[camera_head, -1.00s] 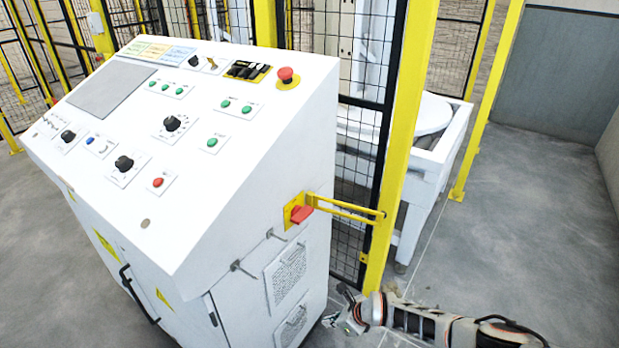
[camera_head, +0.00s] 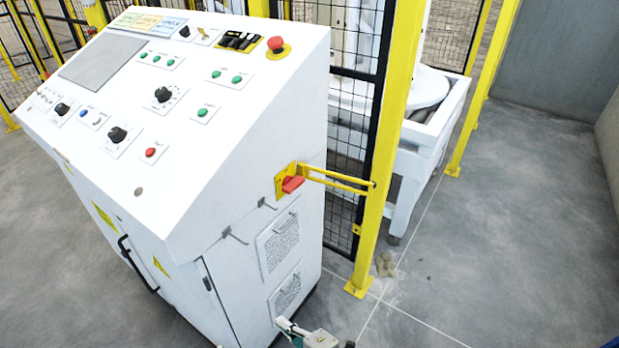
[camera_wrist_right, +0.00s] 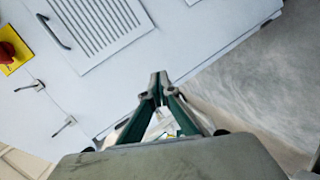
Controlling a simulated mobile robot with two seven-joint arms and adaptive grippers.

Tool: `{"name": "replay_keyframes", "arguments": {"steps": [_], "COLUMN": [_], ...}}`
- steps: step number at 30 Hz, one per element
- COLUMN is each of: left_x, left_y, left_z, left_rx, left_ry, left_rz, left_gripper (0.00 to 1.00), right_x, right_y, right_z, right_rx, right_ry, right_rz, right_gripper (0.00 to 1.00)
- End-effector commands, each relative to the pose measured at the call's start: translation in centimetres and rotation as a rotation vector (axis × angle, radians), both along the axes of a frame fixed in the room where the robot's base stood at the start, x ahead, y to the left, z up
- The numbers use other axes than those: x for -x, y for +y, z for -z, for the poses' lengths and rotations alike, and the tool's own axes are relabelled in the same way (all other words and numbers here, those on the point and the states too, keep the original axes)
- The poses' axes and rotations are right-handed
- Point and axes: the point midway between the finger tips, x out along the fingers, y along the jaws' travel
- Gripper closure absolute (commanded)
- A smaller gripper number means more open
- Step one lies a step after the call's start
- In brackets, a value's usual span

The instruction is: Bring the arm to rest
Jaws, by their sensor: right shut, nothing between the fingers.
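My right gripper (camera_head: 306,335) shows at the bottom edge of the head view, low beside the right side of the white control cabinet (camera_head: 225,180). Most of my right arm is out of the frame. In the right wrist view the green-sided fingers (camera_wrist_right: 158,84) meet at their tips with nothing between them. They point toward the cabinet's side panel, with its louvred vent (camera_wrist_right: 100,30) ahead; whether they touch it I cannot tell. My left gripper is not in view.
A red switch on a yellow plate (camera_head: 287,183) sticks out from the cabinet's side. A yellow bar links it to the yellow fence post (camera_head: 388,140). Mesh fencing (camera_head: 352,115) and a white machine (camera_head: 430,120) stand behind. The grey floor (camera_head: 510,240) at right is clear.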

Motion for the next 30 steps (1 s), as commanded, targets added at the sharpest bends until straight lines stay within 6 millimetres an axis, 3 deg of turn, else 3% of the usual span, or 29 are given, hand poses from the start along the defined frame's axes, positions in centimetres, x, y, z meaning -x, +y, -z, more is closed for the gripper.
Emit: {"name": "replay_keyframes", "arguments": {"steps": [5, 9, 12, 15, 20, 30], "left_x": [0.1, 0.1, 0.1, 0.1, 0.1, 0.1], "left_y": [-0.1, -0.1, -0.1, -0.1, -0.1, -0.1], "left_z": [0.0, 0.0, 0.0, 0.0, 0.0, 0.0], "left_rx": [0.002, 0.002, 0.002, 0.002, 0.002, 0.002], "left_ry": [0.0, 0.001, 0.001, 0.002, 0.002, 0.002], "left_rz": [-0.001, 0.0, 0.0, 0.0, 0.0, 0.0], "left_gripper": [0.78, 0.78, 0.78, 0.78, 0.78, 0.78], "right_x": [2.0, 4.4, 6.6, 8.4, 9.8, 9.9], "right_y": [-8.1, -15.7, -20.5, -24.0, -26.6, -26.7], "right_z": [-0.9, -1.2, -1.4, -1.8, -2.3, -2.4], "right_rx": [-0.306, -0.519, -0.638, -0.726, -0.794, -0.799], "right_ry": [0.305, 0.5, 0.6, 0.665, 0.714, 0.717], "right_rz": [0.381, 0.653, 0.807, 0.915, 0.996, 1.001], "right_gripper": [1.0, 1.0, 1.0, 1.0, 1.0, 1.0]}}
